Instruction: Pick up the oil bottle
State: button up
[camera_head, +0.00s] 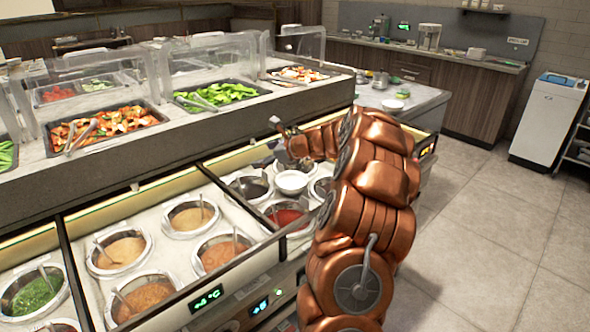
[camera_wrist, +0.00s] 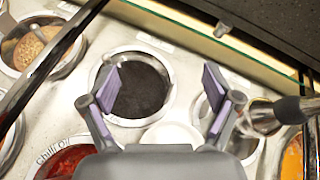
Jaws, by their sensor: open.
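My gripper (camera_head: 284,138) is open above the far right part of the sauce counter. In the wrist view its two purple-padded fingers (camera_wrist: 164,88) are spread, with nothing held between them. A shiny, glassy thing with a dark, rod-like end (camera_wrist: 262,118) lies just right of the right finger, outside the jaws. I cannot tell whether it is the oil bottle or a ladle. No oil bottle can be made out clearly in the head view, where my arm hides part of the counter.
Below the fingers are a dark sauce well (camera_wrist: 142,88) and a white round container (camera_wrist: 172,136). A red sauce well (camera_wrist: 66,160) is at lower left. Several wells with ladles fill the counter (camera_head: 170,258). A raised ledge (camera_head: 110,178) with food trays and clear covers stands behind.

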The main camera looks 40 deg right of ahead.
jog(key=s+d+f+m+h, duration=0.1)
jog(key=d+m, duration=0.1)
jog(key=d, duration=0.3)
jog(key=s+d+f+m+h, duration=0.1)
jog(key=d+f+m, duration=0.1)
jog(key=d, duration=0.3)
jog(key=s+d+f+m+t+h+b, duration=0.1)
jog(key=d+f+m, duration=0.1)
jog(key=d, duration=0.4)
jog(key=shift+s+f+h, duration=0.2)
jog(key=shift+f+h, duration=0.05)
jog(key=shift+h, duration=0.15)
jog(key=shift+w+d+f, duration=0.15)
jog(key=shift+d, duration=0.1)
jog(key=shift+w+f, duration=0.15)
jog(key=shift+w, duration=0.15)
jog(key=x, duration=0.6)
jog(key=shift+w, duration=0.4)
jog(key=c, duration=1.4)
jog(key=shift+c, duration=0.2)
jog(key=shift+r, duration=0.25)
